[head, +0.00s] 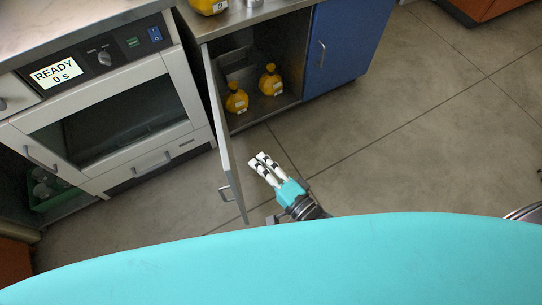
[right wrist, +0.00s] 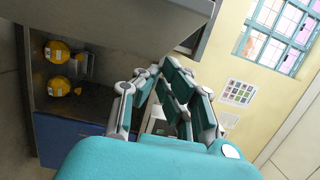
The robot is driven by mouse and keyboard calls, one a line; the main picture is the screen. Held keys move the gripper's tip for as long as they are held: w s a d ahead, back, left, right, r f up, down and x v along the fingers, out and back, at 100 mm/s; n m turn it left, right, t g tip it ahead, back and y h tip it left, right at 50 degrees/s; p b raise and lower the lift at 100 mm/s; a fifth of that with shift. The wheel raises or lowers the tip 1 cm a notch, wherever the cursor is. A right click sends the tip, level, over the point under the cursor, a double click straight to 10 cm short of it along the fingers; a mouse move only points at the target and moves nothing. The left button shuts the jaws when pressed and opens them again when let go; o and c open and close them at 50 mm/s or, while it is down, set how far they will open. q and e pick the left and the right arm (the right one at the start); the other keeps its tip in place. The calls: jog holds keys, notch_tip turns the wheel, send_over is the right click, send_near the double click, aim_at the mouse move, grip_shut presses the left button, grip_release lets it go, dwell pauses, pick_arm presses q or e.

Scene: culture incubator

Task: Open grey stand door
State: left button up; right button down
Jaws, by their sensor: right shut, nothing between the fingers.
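The grey stand door (head: 222,125) stands swung wide open in the head view, seen nearly edge-on. Its bar handle (head: 225,193) is on the outer face, to the left. My right gripper (head: 261,162) is shut and empty, on the inner side of the door, just right of the panel. Whether it touches the door I cannot tell. In the right wrist view the shut fingers (right wrist: 160,72) lie in front of a large grey panel (right wrist: 110,25), probably this door. The stand's interior is exposed, with two yellow bottles (head: 236,99) (head: 270,80) inside. My left gripper is not in view.
A blue door (head: 343,45) right of the opening is closed. Left of the grey door is a white appliance (head: 110,110) whose display reads READY. Another yellow item (head: 209,5) stands on the countertop. The tiled floor (head: 420,130) to the right is clear.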

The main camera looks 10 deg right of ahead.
jog(key=v, duration=1.2)
